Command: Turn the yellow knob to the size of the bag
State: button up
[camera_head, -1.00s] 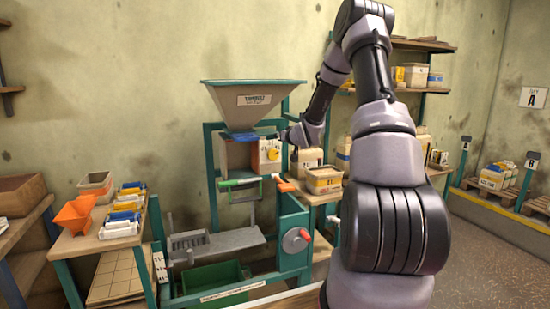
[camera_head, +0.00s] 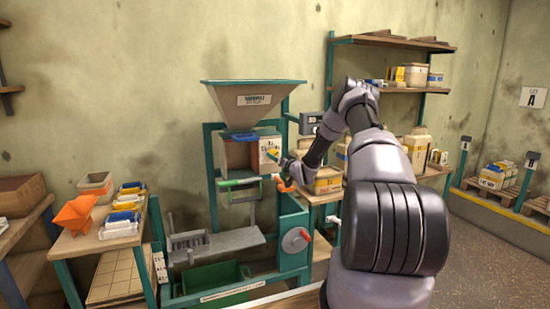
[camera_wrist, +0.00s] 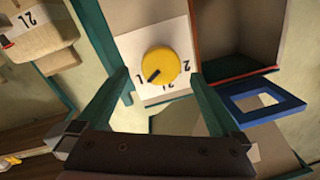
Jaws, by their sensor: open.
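The yellow knob (camera_wrist: 161,66) sits on a white dial plate (camera_wrist: 133,45) in the wrist view, its dark pointer mark toward the lower left. Printed size marks, one reading 2L, show below and right of it; some are hard to read. My gripper (camera_wrist: 160,80) is open, with one teal finger on each side of the knob; whether they touch it I cannot tell. In the head view the knob (camera_head: 272,155) is partly covered by my gripper (camera_head: 280,160). No bag can be surely picked out as the one meant.
A blue frame (camera_wrist: 262,102) juts out right of the dial in the wrist view. A grey hopper (camera_head: 252,102) stands above the machine. Green (camera_head: 238,183) and orange (camera_head: 285,184) handles project below the dial. Shelves with boxes stand at right.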

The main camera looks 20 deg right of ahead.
aim_at(275, 155)
jog(key=w, duration=0.3)
jog(key=shift+w+a, duration=0.25)
jog(key=c, duration=1.3)
jog(key=shift+c, duration=0.2)
jog(key=shift+n, duration=0.3)
jog(key=n, duration=0.5)
jog(key=shift+a+r, duration=0.1)
jog(key=n, duration=0.5)
jog(key=shift+n+g+h, duration=0.3)
jog(key=shift+h, duration=0.1)
